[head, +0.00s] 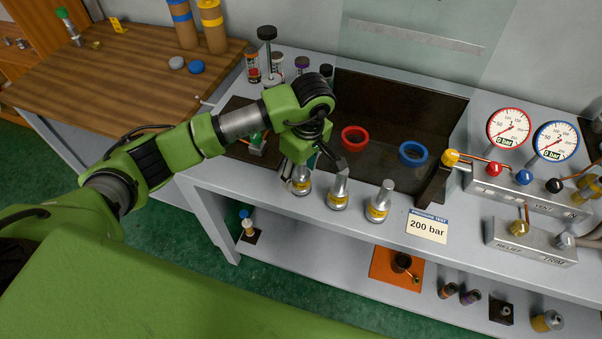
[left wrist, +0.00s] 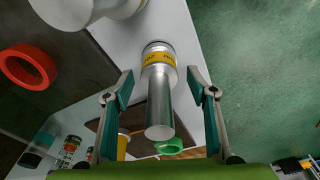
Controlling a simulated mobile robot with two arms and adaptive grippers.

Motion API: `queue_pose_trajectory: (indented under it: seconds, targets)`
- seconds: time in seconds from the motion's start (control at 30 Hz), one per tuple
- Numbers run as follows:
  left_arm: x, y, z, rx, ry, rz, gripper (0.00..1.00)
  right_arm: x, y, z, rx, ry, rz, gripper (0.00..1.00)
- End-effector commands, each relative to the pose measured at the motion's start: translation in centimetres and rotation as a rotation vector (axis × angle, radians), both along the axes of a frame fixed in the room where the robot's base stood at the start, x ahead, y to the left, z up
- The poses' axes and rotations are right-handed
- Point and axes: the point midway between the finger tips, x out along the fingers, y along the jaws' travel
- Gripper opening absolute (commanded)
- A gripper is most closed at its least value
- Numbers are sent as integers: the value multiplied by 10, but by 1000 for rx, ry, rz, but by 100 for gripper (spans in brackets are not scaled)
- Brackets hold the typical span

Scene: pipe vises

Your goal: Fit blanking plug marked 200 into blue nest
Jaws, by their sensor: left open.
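Three silver plugs with yellow bands stand along the bench's front edge: a left plug (head: 300,183), a middle plug (head: 338,192) and a right plug (head: 379,204). My left gripper (head: 312,166) is open over the left plug. In the left wrist view the fingers of my left gripper (left wrist: 160,82) stand apart on both sides of a plug (left wrist: 159,103), with gaps visible. The blue nest (head: 413,153) is a ring in the dark tray, right of the red nest (head: 354,138). My right gripper is not in view.
A sign (head: 427,226) reading 200 bar is on the front edge. Gauges (head: 508,129) and a valve block (head: 525,190) stand at the right. A clear screen (head: 415,60) rises behind the tray. Small bottles (head: 252,67) stand at the back left.

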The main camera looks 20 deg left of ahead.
Motion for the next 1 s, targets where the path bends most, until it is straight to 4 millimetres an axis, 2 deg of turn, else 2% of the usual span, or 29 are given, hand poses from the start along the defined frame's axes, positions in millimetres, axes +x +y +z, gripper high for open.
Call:
queue_pose_trajectory:
  seconds: [0.13,0.37,0.4,0.5,0.6,1.0]
  targets:
    - [1,2,-14,0,0,1,52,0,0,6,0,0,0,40]
    - [2,2,-17,-1,-2,1,52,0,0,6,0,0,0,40]
    - [2,2,-17,-1,-2,1,50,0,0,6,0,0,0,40]
    - [2,2,-17,0,-1,1,24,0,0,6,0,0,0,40]
    - [1,2,-17,0,-1,1,2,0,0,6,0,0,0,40]
    - [3,2,-12,-1,-4,2,2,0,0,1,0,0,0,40]
